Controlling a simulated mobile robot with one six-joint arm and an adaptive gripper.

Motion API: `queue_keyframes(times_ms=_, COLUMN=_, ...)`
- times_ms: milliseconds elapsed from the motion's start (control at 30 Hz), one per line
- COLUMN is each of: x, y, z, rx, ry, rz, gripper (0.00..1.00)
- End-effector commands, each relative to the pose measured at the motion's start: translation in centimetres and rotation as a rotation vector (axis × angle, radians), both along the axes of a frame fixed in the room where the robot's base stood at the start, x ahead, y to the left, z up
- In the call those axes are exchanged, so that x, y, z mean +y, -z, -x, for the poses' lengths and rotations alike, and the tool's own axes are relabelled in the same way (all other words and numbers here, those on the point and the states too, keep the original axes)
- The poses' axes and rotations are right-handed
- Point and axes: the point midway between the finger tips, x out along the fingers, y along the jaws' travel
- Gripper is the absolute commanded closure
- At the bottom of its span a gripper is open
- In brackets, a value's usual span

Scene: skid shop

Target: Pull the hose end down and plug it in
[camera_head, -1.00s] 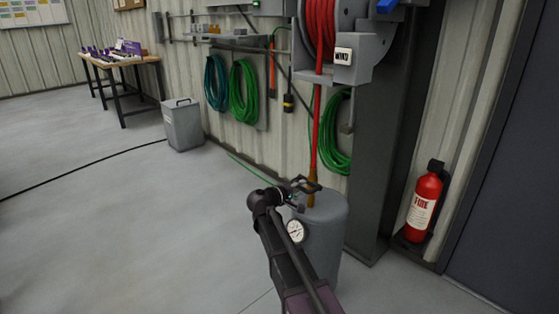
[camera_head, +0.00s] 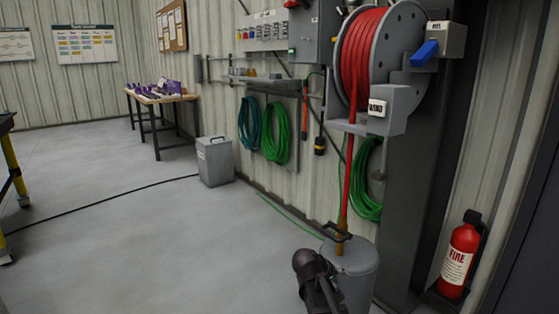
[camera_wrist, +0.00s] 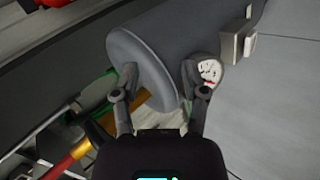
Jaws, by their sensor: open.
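The red hose (camera_head: 349,180) hangs from the wall reel (camera_head: 372,55). Its brass-coloured end (camera_head: 340,246) is just by the top of the grey tank (camera_head: 362,280). In the wrist view, the hose (camera_wrist: 62,166) comes in at lower left, with a dark collar and a brass part running behind my left finger. My gripper (camera_wrist: 163,92) is open, with the tank (camera_wrist: 180,50) beyond its fingers. No hose is clearly between the fingertips. A round gauge (camera_wrist: 210,72) shows by the right finger. In the head view my wrist is low in front of the tank; the fingertips cannot be made out.
A red fire extinguisher (camera_head: 460,256) stands at right beside a dark column (camera_head: 412,190). Green hose coils (camera_head: 275,130) hang on the wall. A grey bin (camera_head: 215,161) and a workbench (camera_head: 163,96) stand farther left. Open floor lies left of the tank.

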Motion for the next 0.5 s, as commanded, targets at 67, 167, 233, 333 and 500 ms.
queue_keyframes(times_ms=67, x=-0.8, y=1.6, z=2.8, rx=0.032, ry=0.052, rz=-0.094, gripper=0.43)
queue_keyframes(times_ms=167, x=-1.0, y=3.2, z=5.6, rx=0.073, ry=0.113, rz=-0.213, gripper=0.43)
queue_keyframes(times_ms=233, x=-1.0, y=4.2, z=7.5, rx=0.103, ry=0.152, rz=-0.298, gripper=0.43)
queue_keyframes(times_ms=333, x=-0.7, y=5.3, z=10.0, rx=0.144, ry=0.202, rz=-0.41, gripper=0.43)
queue_keyframes(times_ms=500, x=0.1, y=6.3, z=13.0, rx=0.193, ry=0.26, rz=-0.55, gripper=0.43)
